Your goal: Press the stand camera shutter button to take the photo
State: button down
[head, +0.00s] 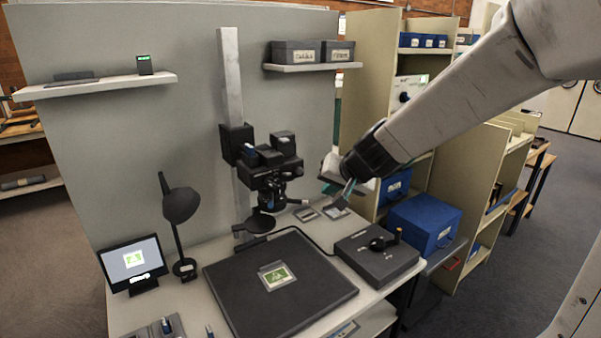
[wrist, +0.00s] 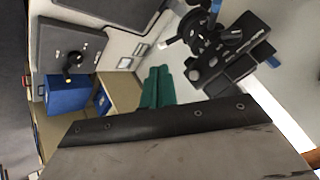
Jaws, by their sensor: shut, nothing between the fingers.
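The stand camera (head: 270,170) is a dark body with a lens assembly, mounted on a pale upright column (head: 231,90). It also shows at the upper right in the wrist view (wrist: 228,58). I cannot tell whether this is the shutter button. A small green picture (head: 277,275) lies on the black baseboard (head: 320,283) below. My gripper (head: 346,190) is shut and empty, right of the camera and apart from it. Its teal fingers (wrist: 158,88) are together in the wrist view.
A dark control box (head: 378,262) with a knob stands right of the baseboard, near a blue box (head: 425,222). A desk lamp (head: 180,208) and small monitor (head: 133,264) stand at left. A shelf (head: 312,67) with grey boxes is above. Air between gripper and camera looks clear.

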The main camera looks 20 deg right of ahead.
aim_at(299, 171)
jog(key=shift+w+d+f, duration=0.15)
jog(key=shift+w+d, duration=0.1)
jog(key=shift+w, duration=0.1)
jog(key=w+a, duration=0.2)
jog(key=w, duration=0.6)
jog(key=shift+w+a, duration=0.15)
jog(key=shift+a, duration=0.25)
jog(key=shift+w, duration=0.1)
dwell(1.8)
jog(key=shift+w+a, duration=0.15)
jog(key=shift+w, duration=0.15)
jog(key=shift+w+a, duration=0.15)
jog(key=shift+w, duration=0.3)
dwell(0.5)
jog(key=shift+s, duration=0.1)
jog(key=shift+s+d, duration=0.3)
jog(key=shift+s, duration=0.45)
